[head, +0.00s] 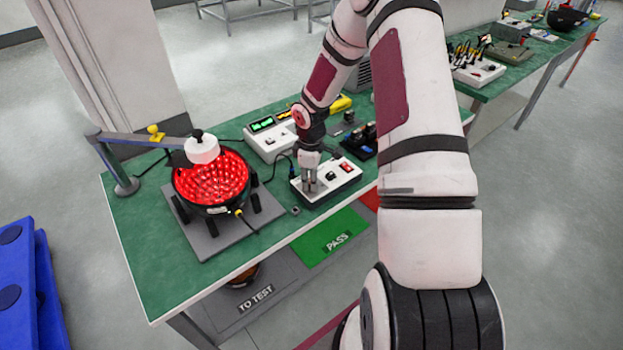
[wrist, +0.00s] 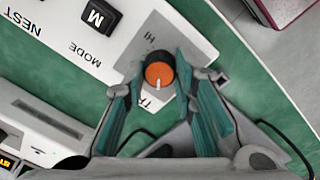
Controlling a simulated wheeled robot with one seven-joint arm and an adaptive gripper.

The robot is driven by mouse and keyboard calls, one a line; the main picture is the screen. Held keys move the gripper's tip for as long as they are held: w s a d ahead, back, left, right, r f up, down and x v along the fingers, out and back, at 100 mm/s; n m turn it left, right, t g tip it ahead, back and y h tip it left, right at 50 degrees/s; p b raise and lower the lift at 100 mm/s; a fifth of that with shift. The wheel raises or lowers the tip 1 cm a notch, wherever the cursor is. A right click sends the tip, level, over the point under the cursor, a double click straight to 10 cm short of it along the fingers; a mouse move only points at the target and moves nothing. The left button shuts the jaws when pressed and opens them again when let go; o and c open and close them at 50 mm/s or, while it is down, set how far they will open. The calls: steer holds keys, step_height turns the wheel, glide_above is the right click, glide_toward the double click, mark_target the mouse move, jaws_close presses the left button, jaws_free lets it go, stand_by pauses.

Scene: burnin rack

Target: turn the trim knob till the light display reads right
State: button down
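The trim knob (wrist: 158,74) is a dark knob with an orange cap and a white pointer line, on a white control box (head: 345,186) with black and red buttons. In the wrist view its pointer faces toward the bottom of the picture. My gripper (head: 310,186) is lowered over the box's left end, hiding the knob in the head view. Its teal-padded fingers stand on either side of the knob, open, with a narrow gap visible. The light display (head: 263,124) glows green on a white instrument behind; its figures are too small to read.
A black bowl-shaped lamp (head: 232,208) glows red inside, on a grey plate at left. A white-headed arm (head: 202,149) reaches over it. Green PASS (head: 332,238) and grey TO TEST (head: 258,297) areas lie below the bench's front edge. A black fixture (head: 359,140) stands behind the box.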

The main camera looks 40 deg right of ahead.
steer(key=shift+m, duration=1.3)
steer(key=shift+w+m+b, duration=0.1)
steer(key=shift+m+b, duration=0.65)
steer(key=shift+m, duration=1.25)
steer(key=c, duration=1.3)
jaws_free()
